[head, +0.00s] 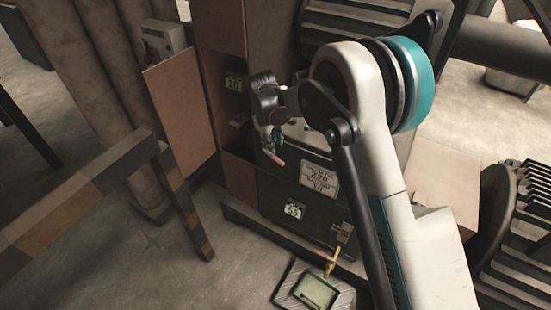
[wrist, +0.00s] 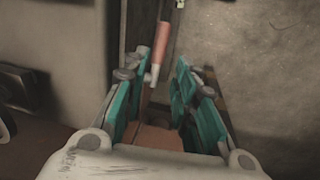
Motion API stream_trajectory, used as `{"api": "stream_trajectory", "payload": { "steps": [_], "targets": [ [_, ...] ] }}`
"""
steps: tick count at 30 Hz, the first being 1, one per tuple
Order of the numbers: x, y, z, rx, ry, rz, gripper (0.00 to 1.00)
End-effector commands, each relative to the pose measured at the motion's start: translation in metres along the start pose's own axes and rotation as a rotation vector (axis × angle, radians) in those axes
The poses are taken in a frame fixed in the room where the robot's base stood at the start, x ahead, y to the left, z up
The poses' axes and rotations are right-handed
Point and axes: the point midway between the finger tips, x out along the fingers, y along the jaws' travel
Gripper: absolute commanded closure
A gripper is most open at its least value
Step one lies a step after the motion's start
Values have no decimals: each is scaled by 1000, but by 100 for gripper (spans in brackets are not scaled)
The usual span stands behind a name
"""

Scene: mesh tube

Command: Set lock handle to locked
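A salmon-red handle (wrist: 162,42) on a thin metal rod shows at the top middle of the wrist view, with a pale tip at its lower end. It looks like the lock handle; its setting cannot be read. In the head view a small reddish handle (head: 276,159) shows at the front of the dark cabinet, just below my gripper (head: 268,134). In the wrist view my gripper (wrist: 156,82) is open, its teal-padded fingers apart on either side of the handle's lower end. I cannot tell whether any finger touches it.
The dark cabinet (head: 305,222) carries white labels. An open brown door panel (head: 181,112) stands to its left. A striped barrier (head: 105,190) is at the left. A yellow-and-red lever (head: 331,262) and a green-topped box (head: 317,289) are low in front. Floor between barrier and box is clear.

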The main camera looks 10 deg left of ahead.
Motion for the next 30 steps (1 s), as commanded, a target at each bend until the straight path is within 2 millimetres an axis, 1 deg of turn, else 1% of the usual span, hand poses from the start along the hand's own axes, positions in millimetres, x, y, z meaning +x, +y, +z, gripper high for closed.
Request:
{"api": "stream_trajectory", "payload": {
  "steps": [1,6,9,13,18,27,28,29,30],
  "targets": [
    [14,0,0,1,0,0,74],
    [47,0,0,2,0,0,74],
    [64,0,0,1,0,0,74],
    [80,0,0,1,0,0,74],
    [91,0,0,1,0,0,74],
    [92,0,0,1,0,0,74],
    [92,0,0,1,0,0,76],
    [92,0,0,1,0,0,83],
    [92,0,0,1,0,0,92]
  ]
}}
